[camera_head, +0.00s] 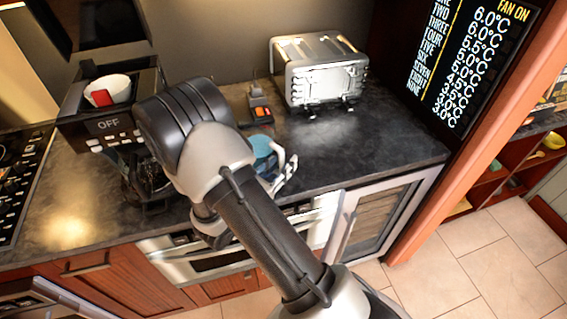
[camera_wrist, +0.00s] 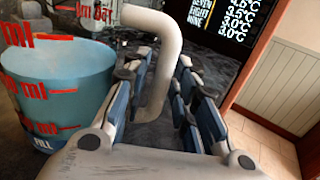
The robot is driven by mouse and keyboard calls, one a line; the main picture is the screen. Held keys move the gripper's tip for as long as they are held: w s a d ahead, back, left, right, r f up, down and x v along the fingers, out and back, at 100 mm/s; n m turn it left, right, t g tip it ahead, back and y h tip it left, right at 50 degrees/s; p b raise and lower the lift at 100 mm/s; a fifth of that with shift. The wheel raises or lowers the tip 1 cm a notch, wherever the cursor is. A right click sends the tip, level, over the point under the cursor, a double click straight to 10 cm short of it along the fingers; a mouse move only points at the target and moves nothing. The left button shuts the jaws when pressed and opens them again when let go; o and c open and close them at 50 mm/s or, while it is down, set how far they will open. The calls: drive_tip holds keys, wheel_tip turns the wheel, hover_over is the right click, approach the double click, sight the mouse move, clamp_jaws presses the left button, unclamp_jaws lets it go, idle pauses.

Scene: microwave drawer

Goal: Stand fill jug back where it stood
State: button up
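The fill jug (camera_wrist: 62,85) is a clear measuring jug with red marks, blue liquid inside and a thick white handle (camera_wrist: 168,65). It fills the left of the wrist view. In the head view the jug (camera_head: 262,150) is on the dark counter near its front edge, partly hidden behind my arm. My gripper (camera_wrist: 166,66) has its blue-padded fingers on both sides of the handle. The fingers are apart, with a visible gap on the right of the handle; the left finger looks close to it or touching. The jug's base is out of clear view.
The counter's right side (camera_head: 390,140) is clear.

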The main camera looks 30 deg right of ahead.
drive_tip(key=shift+o, duration=0.7)
drive_tip(key=shift+f, duration=0.1)
drive_tip(key=v, duration=1.2)
drive_tip(key=s+d+r+m+g+y, duration=0.4)
drive_tip(key=s+r+m+g+y, duration=0.45)
drive_tip(key=s+m, duration=0.45)
drive_tip(key=s+a+r+m+t+y, duration=0.4)
drive_tip(key=a+r+m+t+y, duration=0.3)
drive_tip(key=a+m+y, duration=0.1)
drive_tip(key=shift+a+r+m, duration=0.3)
drive_tip(key=shift+a, duration=0.35)
